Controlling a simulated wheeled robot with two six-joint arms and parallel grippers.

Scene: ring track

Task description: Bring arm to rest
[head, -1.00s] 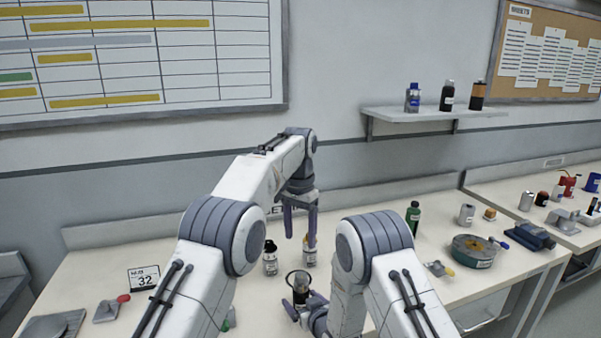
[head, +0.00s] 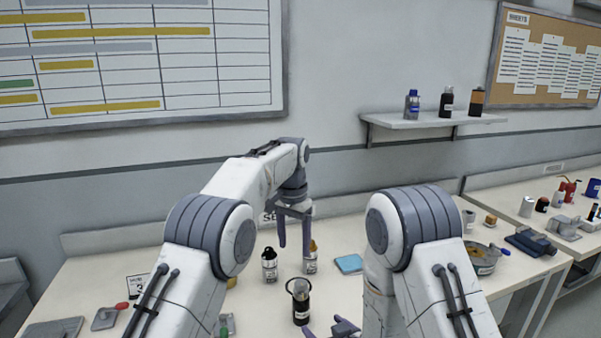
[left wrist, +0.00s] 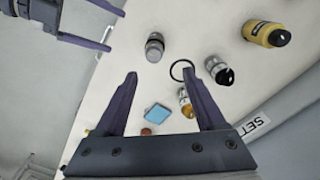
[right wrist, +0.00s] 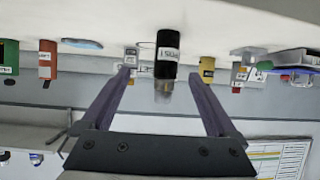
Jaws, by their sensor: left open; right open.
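My left gripper (head: 294,245) hangs open and empty above the bench, behind the bottles; its open fingers (left wrist: 162,73) show in the left wrist view. My right gripper (right wrist: 158,73) is open, low at the front in the head view and partly cut off there. In the right wrist view the dark bottle (right wrist: 166,55) appears upside down between the fingertip directions; contact is not visible.
A black-topped bottle (head: 269,266) and an orange-topped bottle (head: 311,260) stand below the left gripper. A blue square (head: 349,264) lies to their right. A round tray (head: 483,262) and a dark blue device (head: 530,241) are at right. A wall shelf (head: 430,118) holds bottles.

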